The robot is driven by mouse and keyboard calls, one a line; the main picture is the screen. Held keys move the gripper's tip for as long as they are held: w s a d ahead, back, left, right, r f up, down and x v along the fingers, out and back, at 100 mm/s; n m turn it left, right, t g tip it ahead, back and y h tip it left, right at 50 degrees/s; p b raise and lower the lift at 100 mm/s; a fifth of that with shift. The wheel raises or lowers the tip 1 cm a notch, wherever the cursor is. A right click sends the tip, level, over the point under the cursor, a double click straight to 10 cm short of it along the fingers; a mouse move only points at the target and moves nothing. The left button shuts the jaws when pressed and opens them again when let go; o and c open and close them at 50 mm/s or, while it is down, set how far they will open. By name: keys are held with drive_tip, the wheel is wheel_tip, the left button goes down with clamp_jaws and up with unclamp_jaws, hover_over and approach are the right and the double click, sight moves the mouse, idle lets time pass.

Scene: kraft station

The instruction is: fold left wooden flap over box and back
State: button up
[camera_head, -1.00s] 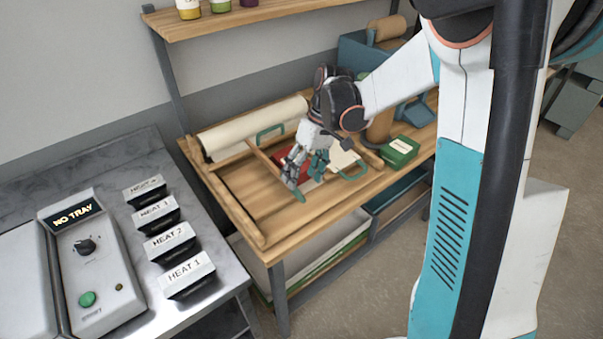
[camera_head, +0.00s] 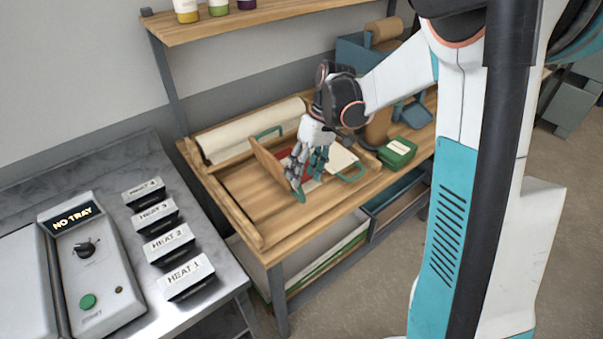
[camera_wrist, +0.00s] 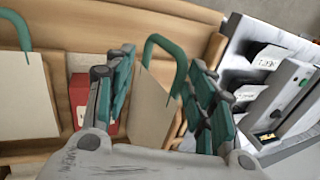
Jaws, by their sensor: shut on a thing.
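The left wooden flap (camera_head: 270,165) stands tilted up on its edge beside the red box (camera_head: 283,155), its broad wooden face turned to the left. My gripper (camera_head: 308,172) is shut on this flap at its teal handle (camera_head: 298,194). In the wrist view, the flap (camera_wrist: 150,108) and its handle (camera_wrist: 168,45) sit between my two fingers (camera_wrist: 163,75). The red box (camera_wrist: 106,115) shows behind my left finger, mostly hidden. The right flap (camera_head: 341,158) with a teal handle lies to the right of my gripper; it also shows in the wrist view (camera_wrist: 28,100).
A paper roll (camera_head: 250,130) lies along the back of the wooden table (camera_head: 262,208). A green box (camera_head: 397,152) stands at right. A metal counter (camera_head: 215,270) with heat blocks and a panel (camera_head: 85,260) is at left. The table's front left is clear.

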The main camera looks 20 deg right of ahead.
drive_tip(key=w+d+r+p, duration=0.3)
drive_tip(key=d+r, duration=0.4)
drive_tip(key=d, duration=0.4)
drive_tip(key=shift+w+d+r+p, duration=0.25)
drive_tip(key=shift+w+r+p, duration=0.15)
drive_tip(key=shift+p, duration=0.35)
idle(0.6)
drive_tip(key=shift+f, duration=0.1)
drive_tip(key=v, duration=1.2)
drive_tip(key=shift+c, duration=0.5)
